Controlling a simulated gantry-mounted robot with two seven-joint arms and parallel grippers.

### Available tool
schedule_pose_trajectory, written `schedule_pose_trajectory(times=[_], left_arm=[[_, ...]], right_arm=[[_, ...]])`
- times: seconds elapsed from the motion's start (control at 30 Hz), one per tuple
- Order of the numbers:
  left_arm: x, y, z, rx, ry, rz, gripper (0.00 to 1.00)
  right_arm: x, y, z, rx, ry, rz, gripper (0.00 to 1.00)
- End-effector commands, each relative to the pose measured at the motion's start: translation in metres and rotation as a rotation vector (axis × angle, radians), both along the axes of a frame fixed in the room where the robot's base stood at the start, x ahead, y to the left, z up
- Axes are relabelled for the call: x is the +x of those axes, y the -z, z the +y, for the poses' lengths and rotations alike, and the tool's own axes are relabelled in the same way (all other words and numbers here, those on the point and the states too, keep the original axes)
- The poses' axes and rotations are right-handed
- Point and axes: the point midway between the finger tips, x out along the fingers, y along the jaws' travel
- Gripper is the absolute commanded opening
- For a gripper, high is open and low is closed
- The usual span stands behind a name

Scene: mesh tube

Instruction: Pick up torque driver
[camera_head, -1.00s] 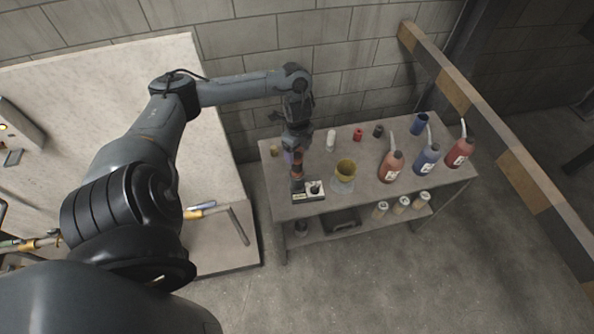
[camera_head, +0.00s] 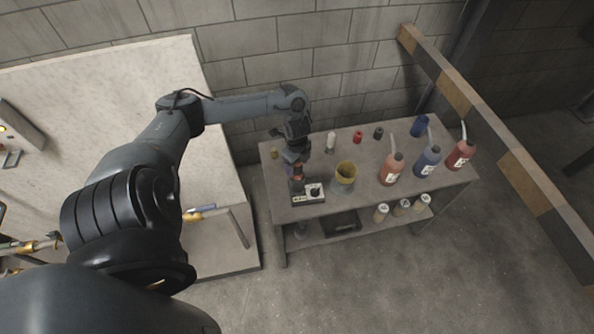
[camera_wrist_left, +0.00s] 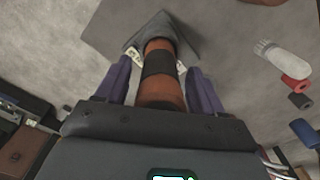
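The torque driver (camera_wrist_left: 160,73) is orange with black bands. In the left wrist view it runs between the two purple fingers of my left gripper (camera_wrist_left: 159,82), its far end at a grey, pointed base. A narrow gap shows between each finger and the driver, so the gripper looks open around it. In the head view the orange part of the driver (camera_head: 297,175) shows just under my left gripper (camera_head: 293,156), at the left end of the work table (camera_head: 360,190). The gripper hides part of the driver. My right gripper is not in view.
Beside the driver is a small white-and-black item (camera_head: 309,194). A pale bench (camera_head: 225,220) stands left, a block wall behind.

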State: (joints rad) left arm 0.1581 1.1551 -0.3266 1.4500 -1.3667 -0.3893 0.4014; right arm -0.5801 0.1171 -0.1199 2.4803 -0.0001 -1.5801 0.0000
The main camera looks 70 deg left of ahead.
Motion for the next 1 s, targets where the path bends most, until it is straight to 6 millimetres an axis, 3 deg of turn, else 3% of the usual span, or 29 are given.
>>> schedule_pose_trajectory(times=[0.03,0.3,0.4,0.73,1.0], left_arm=[[0.000,0.000,0.000,0.000,0.000,0.000,0.60],[0.000,0.000,0.000,0.000,0.000,0.000,0.18],[0.001,-0.002,0.000,0.001,0.000,-0.002,0.07],[0.001,-0.009,0.001,0.003,0.000,-0.003,0.07],[0.002,-0.048,0.001,0.003,0.001,-0.005,0.07]], right_arm=[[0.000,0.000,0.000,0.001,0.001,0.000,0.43],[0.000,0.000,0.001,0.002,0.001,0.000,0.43],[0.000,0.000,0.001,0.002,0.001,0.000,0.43],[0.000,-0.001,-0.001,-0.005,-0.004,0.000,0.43],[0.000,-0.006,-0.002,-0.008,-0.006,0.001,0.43]])
